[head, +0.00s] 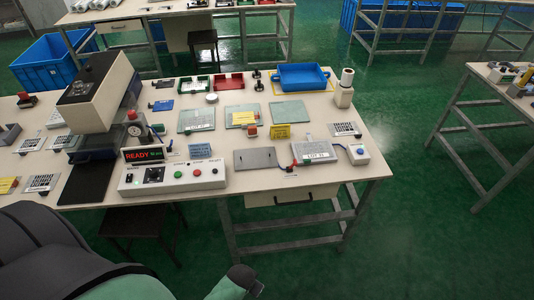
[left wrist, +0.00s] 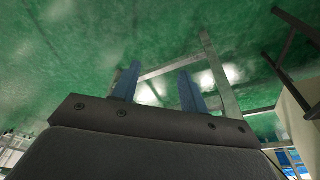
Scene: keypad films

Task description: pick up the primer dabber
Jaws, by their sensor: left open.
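I cannot tell for sure which item is the primer dabber. One candidate is a small red-topped piece (head: 249,131) in the middle of the workbench (head: 215,215); another is a white bottle-like piece (head: 344,90) at the bench's right end. My left gripper (left wrist: 157,88) shows in the left wrist view with its two blue fingers apart and nothing between them. It is away from the bench top, with green floor and a metal frame behind it. My right gripper is not in view.
The bench holds a press-like machine (head: 97,90), a control box reading READY (head: 172,177), a blue tray (head: 301,77), greenish plates (head: 196,119) and a white box with a blue button (head: 358,154). Another bench (head: 497,82) stands at the right. Green floor (head: 430,230) between them is clear.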

